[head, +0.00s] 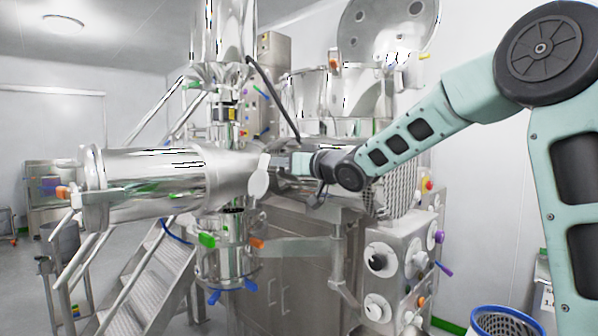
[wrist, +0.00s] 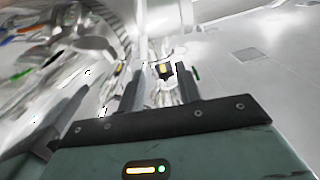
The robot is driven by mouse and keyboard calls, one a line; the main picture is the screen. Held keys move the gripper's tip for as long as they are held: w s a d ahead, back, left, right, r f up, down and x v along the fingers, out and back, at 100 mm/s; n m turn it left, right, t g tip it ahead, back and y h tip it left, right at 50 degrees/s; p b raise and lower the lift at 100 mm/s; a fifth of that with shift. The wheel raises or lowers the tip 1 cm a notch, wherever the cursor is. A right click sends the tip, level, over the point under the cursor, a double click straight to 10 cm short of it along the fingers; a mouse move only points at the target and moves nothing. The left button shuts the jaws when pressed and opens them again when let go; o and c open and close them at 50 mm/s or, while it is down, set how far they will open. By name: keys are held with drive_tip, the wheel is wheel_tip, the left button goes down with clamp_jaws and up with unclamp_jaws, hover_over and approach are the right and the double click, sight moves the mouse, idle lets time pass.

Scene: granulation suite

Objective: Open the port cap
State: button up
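A round, pale metal disc (head: 260,178), which looks like the port cap, stands at the narrow right end of the large horizontal steel cylinder (head: 160,178) in the head view. My gripper (head: 281,161) is just right of the disc, with its fingers pointing left toward it. In the wrist view my gripper (wrist: 161,78) shows two dark fingers with a gap between them. Shiny metal and a small black-and-yellow part (wrist: 163,71) show beyond the gap. I cannot tell whether a finger touches the disc. I cannot make out the cap clearly in the wrist view.
A steel machine body (head: 290,275) stands below my gripper, with a knobbed control panel (head: 400,265) to the right. Metal stairs (head: 150,285) are at the left. A blue basket (head: 503,322) is at the lower right.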

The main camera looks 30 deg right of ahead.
drive_tip(key=shift+v, duration=2.2)
drive_tip(key=s+a+f+n+g+h+b, duration=0.1)
drive_tip(key=s+a+f+g, duration=0.3)
drive_tip(key=s+a+f, duration=0.45)
drive_tip(key=s+a+f+g+h+b, duration=0.15)
drive_tip(key=s+a+f+g, duration=0.3)
drive_tip(key=a+f, duration=0.65)
drive_tip(key=s+f+n+g, duration=0.1)
drive_tip(key=s+f+g, duration=0.2)
drive_tip(key=s, duration=0.6)
drive_tip(key=s+f+n+g+h+b, duration=0.1)
drive_tip(key=s+f+g, duration=0.1)
drive_tip(key=s+f, duration=0.3)
drive_tip(key=s+f+n+g+h, duration=0.1)
drive_tip(key=s+f, duration=0.4)
drive_tip(key=s, duration=0.8)
drive_tip(key=n+g, duration=0.1)
drive_tip(key=g, duration=0.1)
drive_tip(key=shift+s+a+g, duration=0.25)
drive_tip(key=shift+g, duration=0.1)
